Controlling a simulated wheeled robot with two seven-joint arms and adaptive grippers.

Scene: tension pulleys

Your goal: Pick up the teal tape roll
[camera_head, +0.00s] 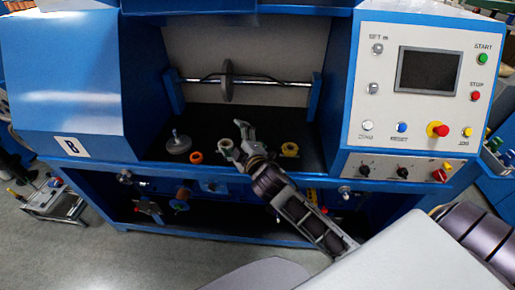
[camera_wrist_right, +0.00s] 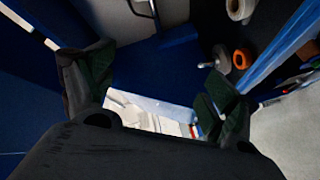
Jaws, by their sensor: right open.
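I cannot make out a clearly teal tape roll in either view. A pale roll (camera_head: 226,147) lies on the dark machine bed in the head view, close beside my right gripper (camera_head: 236,142) and partly hidden by it. An orange roll (camera_head: 196,157) lies left of it, and a yellowish roll (camera_head: 289,149) lies to the right. In the wrist view, the open fingers of my right gripper (camera_wrist_right: 150,95) have nothing between them. The orange roll (camera_wrist_right: 242,58) and a pale roll (camera_wrist_right: 240,9) show beyond the right finger. My left gripper is not in view.
A grey weight with an upright stem (camera_head: 179,143) stands at the bed's left. A shaft with a disc (camera_head: 227,82) crosses above the bed. The blue housing (camera_head: 75,75) and control panel (camera_head: 415,85) flank it. Small parts sit on the lower shelf (camera_head: 230,215).

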